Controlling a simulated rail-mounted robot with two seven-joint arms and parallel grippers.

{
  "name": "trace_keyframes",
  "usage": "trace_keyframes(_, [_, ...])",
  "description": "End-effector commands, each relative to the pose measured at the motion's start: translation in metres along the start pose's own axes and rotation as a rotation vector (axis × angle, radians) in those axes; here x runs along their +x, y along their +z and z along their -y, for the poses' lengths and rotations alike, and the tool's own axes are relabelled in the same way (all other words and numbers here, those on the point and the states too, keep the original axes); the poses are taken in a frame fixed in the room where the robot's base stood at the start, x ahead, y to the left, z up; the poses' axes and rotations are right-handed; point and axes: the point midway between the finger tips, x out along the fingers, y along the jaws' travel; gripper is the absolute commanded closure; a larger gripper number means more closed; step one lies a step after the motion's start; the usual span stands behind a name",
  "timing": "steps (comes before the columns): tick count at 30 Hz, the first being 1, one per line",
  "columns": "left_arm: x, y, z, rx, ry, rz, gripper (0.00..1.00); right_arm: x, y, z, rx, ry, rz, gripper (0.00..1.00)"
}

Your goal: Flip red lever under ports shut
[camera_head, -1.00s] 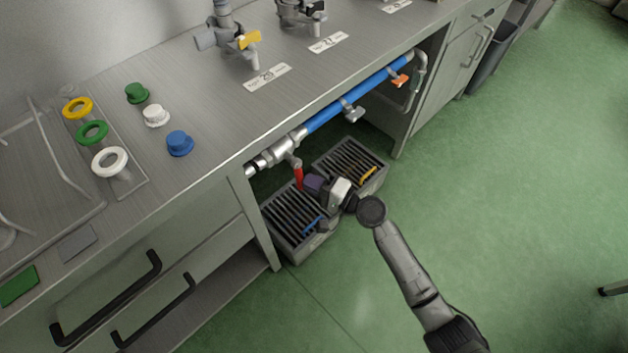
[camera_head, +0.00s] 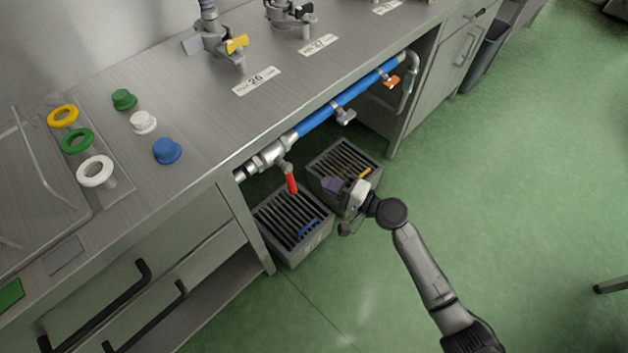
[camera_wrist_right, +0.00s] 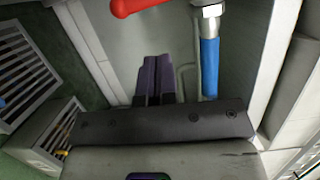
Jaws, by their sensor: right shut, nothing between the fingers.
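The red lever (camera_head: 291,184) hangs below the metal valve (camera_head: 270,155) at the left end of the blue pipe (camera_head: 345,98) under the bench. It slants down and slightly right, its lower end free. In the right wrist view the red lever (camera_wrist_right: 138,7) shows at the top edge, left of a metal nut and the blue pipe (camera_wrist_right: 210,68). My right gripper (camera_head: 331,185) is to the right of the lever, apart from it. Its purple fingers (camera_wrist_right: 153,80) are together and empty. My left gripper is not in view.
Two grey slatted crates stand on the floor under the pipe, one (camera_head: 262,222) holding a blue item, the other (camera_head: 318,163) a yellow one. An orange-handled valve (camera_head: 391,82) is farther along the pipe. Green floor (camera_head: 490,210) is free in front of the bench.

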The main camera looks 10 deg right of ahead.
Motion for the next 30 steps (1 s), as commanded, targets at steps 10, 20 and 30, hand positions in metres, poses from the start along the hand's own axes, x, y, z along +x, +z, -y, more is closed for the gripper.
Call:
trace_keyframes(10, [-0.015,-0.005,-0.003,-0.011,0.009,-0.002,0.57,-0.057,0.001,0.004,0.000,0.001,0.000,1.00])
trace_keyframes(20, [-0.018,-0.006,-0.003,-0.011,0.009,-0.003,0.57,-0.074,0.001,0.004,0.000,-0.001,0.002,1.00])
trace_keyframes(30, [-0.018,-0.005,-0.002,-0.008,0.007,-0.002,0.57,-0.074,0.001,0.003,0.000,-0.001,0.001,1.00])
